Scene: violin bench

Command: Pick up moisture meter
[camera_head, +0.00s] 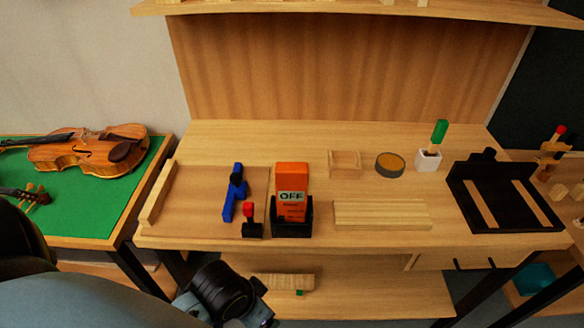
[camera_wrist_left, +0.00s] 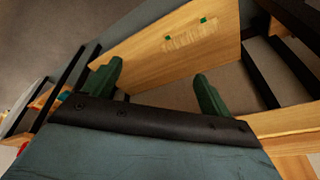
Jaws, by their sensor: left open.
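The moisture meter (camera_head: 291,188) is an orange handheld device with a display reading OFF. It stands upright in a black holder (camera_head: 291,228) near the front edge of the bench, left of centre. My left gripper (camera_wrist_left: 156,86) is open and empty, its two dark green fingers spread wide in the left wrist view. In the head view, my left arm comes in at the bottom left, with its wrist below and in front of the bench top, apart from the meter. The meter does not show in the left wrist view. My right gripper is in neither view.
A blue tool (camera_head: 230,204) and a small red-topped black object (camera_head: 250,222) lie left of the meter. A ribbed wooden block (camera_head: 380,214) lies right. A black tray (camera_head: 468,211) is farther right. A violin (camera_head: 85,152) rests on the green side table. A lower shelf (camera_head: 370,300) runs beneath.

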